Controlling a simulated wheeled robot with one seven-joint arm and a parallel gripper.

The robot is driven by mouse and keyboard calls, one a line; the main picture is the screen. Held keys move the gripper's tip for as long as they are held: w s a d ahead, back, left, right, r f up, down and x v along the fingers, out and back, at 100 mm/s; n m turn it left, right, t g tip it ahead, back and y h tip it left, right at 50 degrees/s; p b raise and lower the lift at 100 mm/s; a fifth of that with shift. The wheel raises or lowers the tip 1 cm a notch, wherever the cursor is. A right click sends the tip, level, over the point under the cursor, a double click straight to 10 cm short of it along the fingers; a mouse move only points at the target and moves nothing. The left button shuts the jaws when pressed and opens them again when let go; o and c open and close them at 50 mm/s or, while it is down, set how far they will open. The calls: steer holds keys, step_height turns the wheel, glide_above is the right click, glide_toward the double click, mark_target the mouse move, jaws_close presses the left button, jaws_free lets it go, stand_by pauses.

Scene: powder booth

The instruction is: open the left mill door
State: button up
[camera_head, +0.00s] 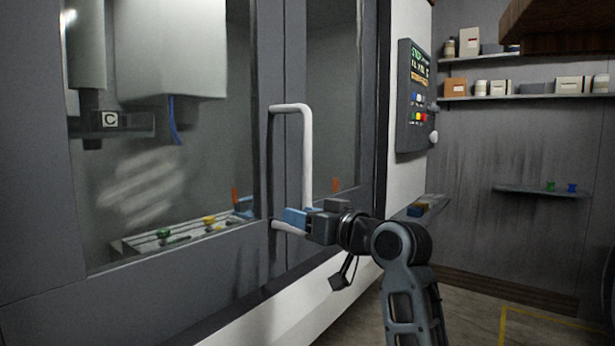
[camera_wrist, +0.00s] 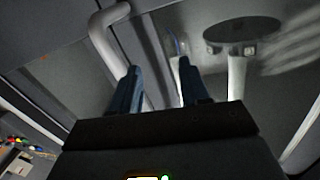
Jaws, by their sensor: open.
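The left mill door (camera_head: 120,285) is a large grey panel with a big window, and it looks shut. A white bar handle (camera_head: 307,150) stands upright near the seam at its right edge. My gripper (camera_head: 295,216) is at the lower part of this handle, with its blue fingers open. I cannot tell whether the fingers touch the bar. The handle's lower bend is partly hidden by my gripper.
A second windowed panel (camera_head: 320,240) adjoins on the right. A control panel (camera_head: 416,95) with coloured buttons is on the machine's side. Through the left window a table (camera_head: 130,243) with green and yellow parts shows. Shelves (camera_head: 520,97) line the right wall. Floor is free at lower right.

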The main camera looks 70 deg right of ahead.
steer(key=n, duration=0.1)
glide_toward(310, 165)
steer(key=x, duration=0.3)
steer(key=shift+x, duration=4.05)
steer(key=shift+d, duration=0.1)
steer(key=shift+c, duration=0.4)
jaws_close()
